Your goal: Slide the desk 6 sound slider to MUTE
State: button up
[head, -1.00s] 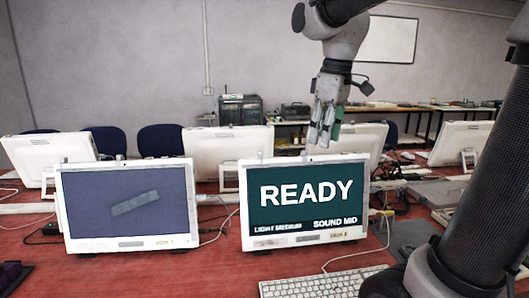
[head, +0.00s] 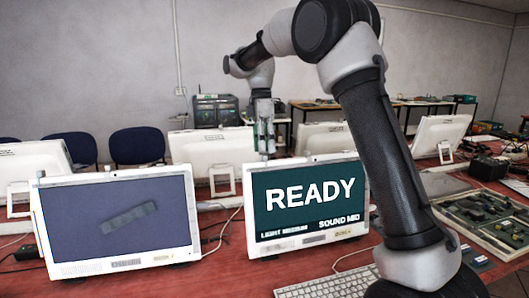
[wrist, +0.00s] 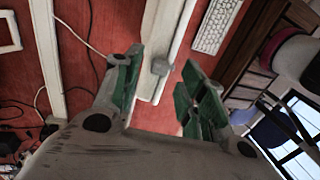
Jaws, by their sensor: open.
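The right front monitor (head: 308,203) shows READY, LIGHT MEDIUM and SOUND MID on a dark green screen. My gripper (head: 264,146) points down above or behind this monitor's upper left edge, its green-padded fingers apart. In the wrist view, my gripper (wrist: 160,85) is open, with a small grey knob (wrist: 160,66) between and just beyond its fingers. The knob sits on a white bar (wrist: 172,30) and looks like a slider's handle. I cannot tell whether a finger touches it. No MUTE mark is readable.
A second monitor (head: 118,222) with a grey bar on a blue screen stands to the left. A white keyboard (head: 325,286) lies in front. More white monitors stand behind, and cables run over the red desk. A board of parts (head: 490,222) lies at the right.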

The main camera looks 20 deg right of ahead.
aim_at(250, 162)
jog(key=shift+x, duration=1.1)
grip_shut()
jog(key=shift+a, duration=2.4)
grip_release()
jog(key=shift+a, duration=0.1)
jog(key=v, duration=1.2)
